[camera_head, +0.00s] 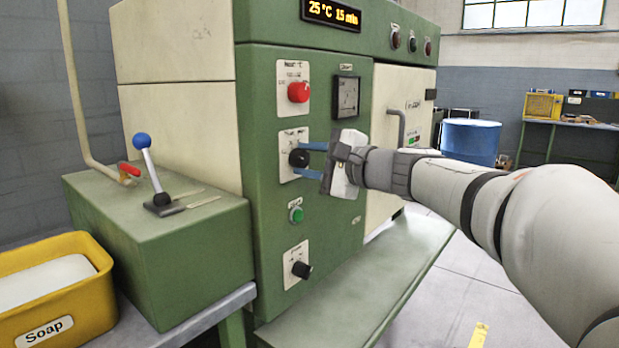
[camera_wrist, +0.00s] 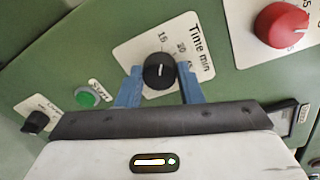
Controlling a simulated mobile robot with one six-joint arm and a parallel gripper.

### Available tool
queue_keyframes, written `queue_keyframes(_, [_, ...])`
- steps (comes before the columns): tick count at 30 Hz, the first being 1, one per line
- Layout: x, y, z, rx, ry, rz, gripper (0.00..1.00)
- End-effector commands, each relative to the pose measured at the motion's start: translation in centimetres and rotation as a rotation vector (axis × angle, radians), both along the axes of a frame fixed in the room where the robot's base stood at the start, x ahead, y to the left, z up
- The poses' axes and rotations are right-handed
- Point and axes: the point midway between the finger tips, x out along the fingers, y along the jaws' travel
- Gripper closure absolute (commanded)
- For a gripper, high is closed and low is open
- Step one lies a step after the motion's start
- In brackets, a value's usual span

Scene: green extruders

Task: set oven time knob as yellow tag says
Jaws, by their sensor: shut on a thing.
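The time knob (camera_head: 299,158) is black and sits on a white plate on the green oven front. The wrist view shows the knob (camera_wrist: 159,72) on a plate marked "Time min" (camera_wrist: 198,42), with 15 and 20 readable. Its white pointer line points about at the 15. My gripper (camera_head: 306,160) is shut on the knob, with one blue finger on each side; both fingers also show in the wrist view (camera_wrist: 161,88). The oven display (camera_head: 331,12) reads 25 °C 15 min. I cannot make out a yellow tag with readable text.
A red knob (camera_head: 298,92) is above the time knob. A green button (camera_head: 296,215) and another black knob (camera_head: 302,270) are below. A green box with a blue-topped lever (camera_head: 147,165) and a yellow soap bin (camera_head: 85,302) stand left. A green ledge (camera_head: 345,312) juts out below.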

Motion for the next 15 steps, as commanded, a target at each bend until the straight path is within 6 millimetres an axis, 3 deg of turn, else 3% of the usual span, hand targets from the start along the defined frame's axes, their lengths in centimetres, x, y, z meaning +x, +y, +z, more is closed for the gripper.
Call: queue_keyframes(15, [0.03, 0.02, -0.04, -0.040, -0.050, 0.000, 0.90])
